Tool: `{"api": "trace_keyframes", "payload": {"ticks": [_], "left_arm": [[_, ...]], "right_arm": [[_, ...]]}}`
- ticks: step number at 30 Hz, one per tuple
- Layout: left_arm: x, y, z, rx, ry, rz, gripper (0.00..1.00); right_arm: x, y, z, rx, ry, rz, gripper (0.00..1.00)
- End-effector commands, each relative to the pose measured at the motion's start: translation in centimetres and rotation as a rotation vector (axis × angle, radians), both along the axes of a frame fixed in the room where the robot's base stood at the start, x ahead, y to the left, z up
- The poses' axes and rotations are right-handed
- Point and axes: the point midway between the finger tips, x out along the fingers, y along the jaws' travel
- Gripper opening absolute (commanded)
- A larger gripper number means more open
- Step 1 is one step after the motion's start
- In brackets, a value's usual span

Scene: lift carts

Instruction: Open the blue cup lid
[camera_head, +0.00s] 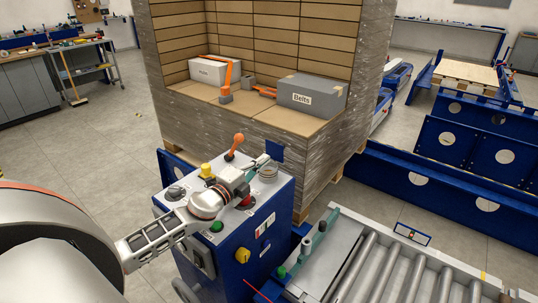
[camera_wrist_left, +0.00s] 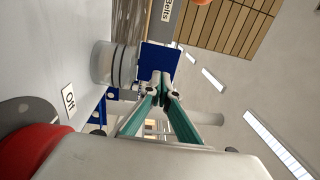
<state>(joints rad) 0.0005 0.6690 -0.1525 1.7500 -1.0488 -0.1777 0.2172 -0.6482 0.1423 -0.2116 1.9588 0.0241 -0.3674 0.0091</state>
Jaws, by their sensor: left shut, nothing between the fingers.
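The blue lid (camera_head: 275,150) is a flat square plate beside the round clear cup (camera_head: 268,174) on top of the blue control box. The lid looks tilted up, off the cup's mouth. In the left wrist view the lid (camera_wrist_left: 158,57) is right at my fingertips, next to the clear cup (camera_wrist_left: 104,63) with its dark rings. My left gripper (camera_head: 262,161) is shut and empty, its tips at the lid. In the left wrist view its green-sided fingers (camera_wrist_left: 161,88) meet; whether they touch the lid I cannot tell. My right gripper is out of view.
The blue control box (camera_head: 245,237) carries an orange-knobbed lever (camera_head: 237,142), a yellow knob (camera_head: 206,171) and a red button (camera_wrist_left: 38,150). A wrapped pallet stack (camera_head: 190,125) stands close behind. A roller conveyor (camera_head: 400,275) lies at the right front.

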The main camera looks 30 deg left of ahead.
Motion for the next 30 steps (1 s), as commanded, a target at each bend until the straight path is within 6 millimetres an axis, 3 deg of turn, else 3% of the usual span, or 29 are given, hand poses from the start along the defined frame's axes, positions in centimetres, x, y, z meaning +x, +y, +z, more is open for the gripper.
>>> {"api": "trace_keyframes", "payload": {"ticks": [9,23,30], "left_arm": [[3.3,-0.3,0.3,-0.001,-0.001,0.000,0.00],[3.8,-0.3,0.2,-0.001,0.000,0.000,0.00],[5.2,-0.4,0.8,-0.004,-0.002,0.001,0.00]], "right_arm": [[0.1,0.1,0.4,0.003,-0.002,-0.001,0.40],[0.2,0.2,0.7,0.005,-0.007,-0.001,0.40],[0.3,0.2,1.0,0.005,-0.008,-0.001,0.40]]}}
